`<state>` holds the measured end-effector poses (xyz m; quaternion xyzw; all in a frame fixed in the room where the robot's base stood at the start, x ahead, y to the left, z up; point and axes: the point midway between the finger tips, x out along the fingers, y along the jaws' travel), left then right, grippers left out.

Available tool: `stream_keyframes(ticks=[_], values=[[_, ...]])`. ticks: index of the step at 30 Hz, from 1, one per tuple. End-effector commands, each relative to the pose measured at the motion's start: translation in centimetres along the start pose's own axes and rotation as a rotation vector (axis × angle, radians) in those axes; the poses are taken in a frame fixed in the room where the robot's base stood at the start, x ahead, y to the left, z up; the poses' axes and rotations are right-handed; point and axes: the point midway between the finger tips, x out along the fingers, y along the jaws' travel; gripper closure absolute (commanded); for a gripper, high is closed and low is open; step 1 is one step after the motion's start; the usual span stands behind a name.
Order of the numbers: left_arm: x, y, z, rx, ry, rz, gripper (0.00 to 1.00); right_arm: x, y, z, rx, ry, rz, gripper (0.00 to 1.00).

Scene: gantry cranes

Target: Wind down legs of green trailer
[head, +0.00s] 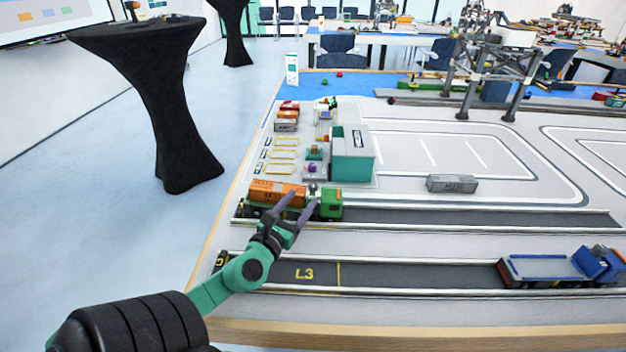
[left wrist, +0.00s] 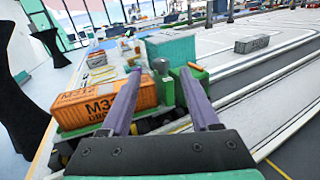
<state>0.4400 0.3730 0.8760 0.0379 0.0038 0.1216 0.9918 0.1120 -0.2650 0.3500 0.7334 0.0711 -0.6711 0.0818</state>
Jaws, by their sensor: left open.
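The green truck (head: 330,203) stands on the dark lane at the left of the table, with its green trailer (head: 246,211) behind it. An orange container (head: 276,192) lies on the trailer. My left gripper (head: 300,207) is open, its fingers pointing at the truck near the join between container and cab. The trailer's legs cannot be made out. My right gripper is not in view.
A blue flatbed truck (head: 553,268) stands on lane L3 at the right. A grey container (head: 452,184) lies on the mat beyond the lanes. A teal building (head: 352,160) stands behind the green truck. A gantry crane (head: 490,70) is at the back. Much of lane L3 is clear.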

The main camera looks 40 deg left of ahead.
Motion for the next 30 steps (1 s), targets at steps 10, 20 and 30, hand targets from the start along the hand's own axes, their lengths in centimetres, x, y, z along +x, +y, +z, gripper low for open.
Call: stream_keyframes(ticks=[10, 20, 30], values=[[6.7, 0.0, 0.1, 0.000, -0.001, -0.001, 0.38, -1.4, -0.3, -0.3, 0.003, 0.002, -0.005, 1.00], [7.3, -0.1, -0.1, 0.000, 0.002, -0.002, 0.38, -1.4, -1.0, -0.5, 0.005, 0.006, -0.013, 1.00], [7.3, -0.1, -0.3, 0.001, 0.001, -0.009, 1.00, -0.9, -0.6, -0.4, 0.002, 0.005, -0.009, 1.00]])
